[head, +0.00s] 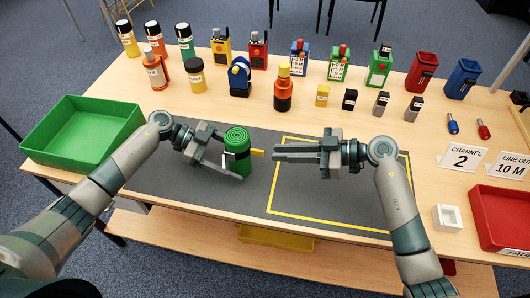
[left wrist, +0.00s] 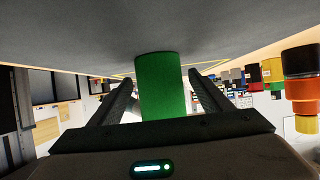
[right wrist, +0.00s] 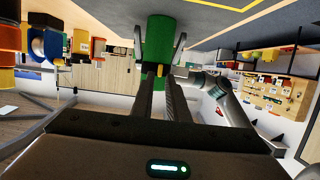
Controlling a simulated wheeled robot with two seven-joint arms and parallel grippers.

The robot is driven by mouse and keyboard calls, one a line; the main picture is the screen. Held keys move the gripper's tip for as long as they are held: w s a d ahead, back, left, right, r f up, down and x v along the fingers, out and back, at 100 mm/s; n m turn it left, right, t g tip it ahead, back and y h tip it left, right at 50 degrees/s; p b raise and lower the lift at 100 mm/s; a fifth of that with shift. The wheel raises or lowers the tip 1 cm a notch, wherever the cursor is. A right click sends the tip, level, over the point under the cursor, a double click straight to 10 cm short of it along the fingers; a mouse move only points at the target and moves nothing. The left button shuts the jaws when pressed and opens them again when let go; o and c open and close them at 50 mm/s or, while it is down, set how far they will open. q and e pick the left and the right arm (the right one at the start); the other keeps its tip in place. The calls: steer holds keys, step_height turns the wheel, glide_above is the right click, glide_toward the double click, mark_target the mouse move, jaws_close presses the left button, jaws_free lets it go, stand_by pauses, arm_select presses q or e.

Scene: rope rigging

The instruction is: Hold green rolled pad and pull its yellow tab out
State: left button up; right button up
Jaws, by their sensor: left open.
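The green rolled pad (head: 237,146) stands upright on the grey mat, its spiral top showing. Its yellow tab (head: 257,152) sticks out to the right. My left gripper (head: 233,160) is open, with one finger on each side of the pad. The left wrist view shows the pad (left wrist: 162,85) between the fingers with gaps on both sides. My right gripper (head: 275,152) points left at the tab, its fingers narrowly parted, their tips just short of it. In the right wrist view the tab (right wrist: 160,70) shows at the fingertips, in front of the pad (right wrist: 160,38).
A green tray (head: 85,130) stands at the left and a red tray (head: 500,215) at the right. Bottles, radios and small blocks line the back of the table. The yellow-outlined mat area (head: 335,205) is clear beneath my right gripper. A white block (head: 447,217) sits right of my right arm.

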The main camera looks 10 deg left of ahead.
arm_select(q)
steer(key=shift+c, duration=0.4)
steer(key=c, duration=1.1)
stand_by(0.4)
